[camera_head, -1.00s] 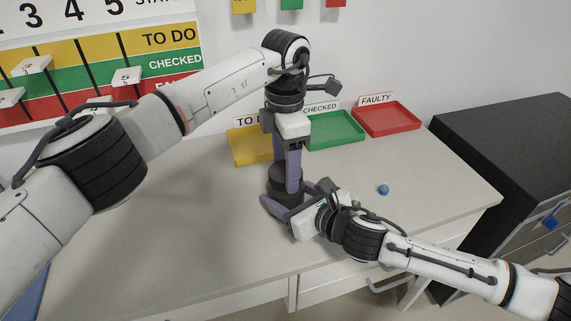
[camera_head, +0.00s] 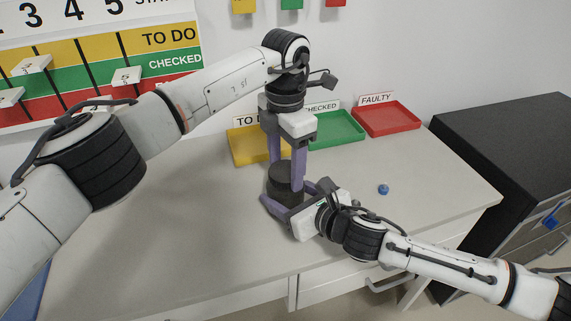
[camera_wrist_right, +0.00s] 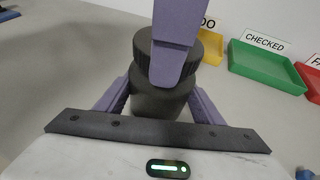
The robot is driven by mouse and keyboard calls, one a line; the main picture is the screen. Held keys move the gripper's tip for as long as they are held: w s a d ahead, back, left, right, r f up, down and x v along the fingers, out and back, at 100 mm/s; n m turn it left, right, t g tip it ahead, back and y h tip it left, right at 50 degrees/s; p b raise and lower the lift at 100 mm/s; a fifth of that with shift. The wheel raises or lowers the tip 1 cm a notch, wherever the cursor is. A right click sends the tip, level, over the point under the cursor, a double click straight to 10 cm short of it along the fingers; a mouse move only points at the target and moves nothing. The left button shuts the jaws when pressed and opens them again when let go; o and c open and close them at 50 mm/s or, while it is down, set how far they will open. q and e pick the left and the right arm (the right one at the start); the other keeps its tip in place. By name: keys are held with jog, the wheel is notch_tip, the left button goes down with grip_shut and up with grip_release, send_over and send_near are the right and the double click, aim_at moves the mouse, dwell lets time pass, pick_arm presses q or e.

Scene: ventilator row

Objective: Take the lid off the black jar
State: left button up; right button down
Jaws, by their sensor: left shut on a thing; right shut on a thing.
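The black jar (camera_head: 283,199) stands upright on the table, and its body also shows in the right wrist view (camera_wrist_right: 160,103). Its dark ribbed lid (camera_wrist_right: 143,44) is on top, with no clear gap between lid and body. My left gripper (camera_head: 286,168) comes from above, pointing down, and its purple fingers are shut on the lid. One of its fingers covers part of the lid in the right wrist view. My right gripper (camera_head: 290,203) is low at the table, its fingers on either side of the jar body, shut on it.
Yellow (camera_head: 245,149), green (camera_head: 338,131) and red (camera_head: 388,119) trays stand along the back by the wall. A small blue object (camera_head: 383,189) lies to the right on the table. A dark cabinet (camera_head: 510,150) stands at the right. The left table surface is clear.

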aim_at(285, 171)
pick_arm(q)
jog(key=shift+r, duration=0.15)
jog(key=shift+r, duration=0.95)
jog(key=shift+r, duration=0.1)
jog(key=shift+r, duration=1.95)
pick_arm(e)
jog(key=shift+c, duration=2)
grip_release()
